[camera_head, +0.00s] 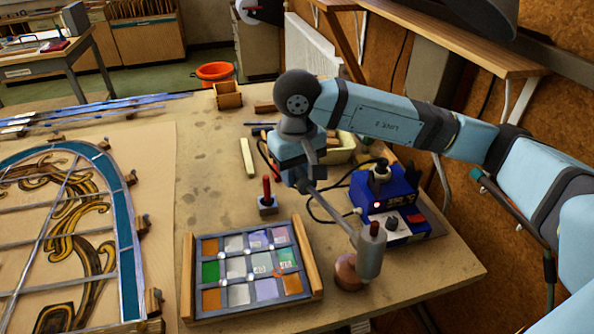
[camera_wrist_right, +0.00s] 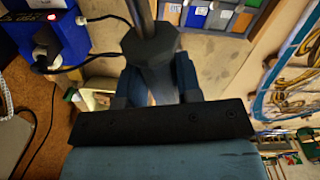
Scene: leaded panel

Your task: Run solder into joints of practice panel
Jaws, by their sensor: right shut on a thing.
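The practice panel (camera_head: 252,268), a grid of coloured glass squares with grey leads between wooden bars, lies flat at the table's front. Several shiny pale spots show on its lead crossings. It also shows at the top of the right wrist view (camera_wrist_right: 215,18). My right gripper (camera_head: 308,184) is shut on a grey rod-like tool (camera_head: 334,211), probably the soldering iron, with a dark collar (camera_wrist_right: 150,45). The rod slants down right, to a grey cylinder (camera_head: 369,258) with a dark red top; whether they are joined is unclear. My left gripper is out of view.
A blue soldering station (camera_head: 405,203) with a red light stands right of the panel, its black cable looping nearby. A brown round block (camera_head: 348,273) is beside the cylinder. A red-handled item in a small block (camera_head: 267,205) stands behind the panel. A large leaded window (camera_head: 70,225) lies left.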

